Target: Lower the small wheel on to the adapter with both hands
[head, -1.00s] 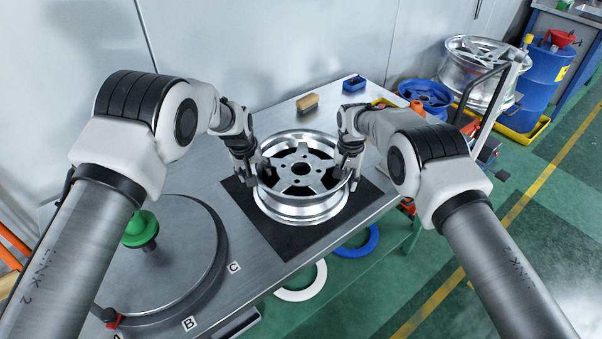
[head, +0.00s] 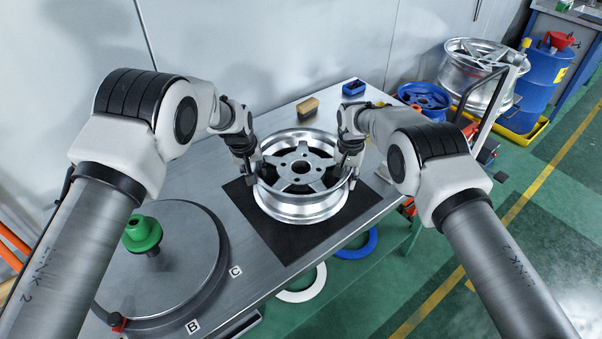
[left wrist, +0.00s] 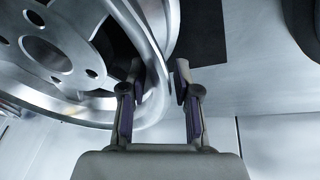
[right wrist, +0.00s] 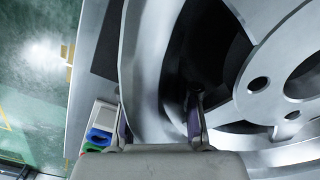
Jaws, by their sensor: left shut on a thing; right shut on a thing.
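The small wheel (head: 306,209) is silver with five spokes. It is level over the black mat (head: 287,249) on the steel bench. My left gripper (head: 248,172) is shut on its left rim, and my right gripper (head: 349,168) is shut on its right rim. The left wrist view shows the wheel rim (left wrist: 155,105) between my left fingers (left wrist: 160,78). The right wrist view shows the rim (right wrist: 145,70) between my right fingers (right wrist: 157,108). The green cone-shaped adapter (head: 142,233) stands on the round grey plate (head: 190,262) at the left, apart from the wheel.
A tan block (head: 307,108) and a blue block (head: 353,87) lie at the back of the bench. A white ring (head: 303,285) and a blue ring (head: 358,245) are below the front edge. Other wheels and a blue drum (head: 548,75) stand at the right.

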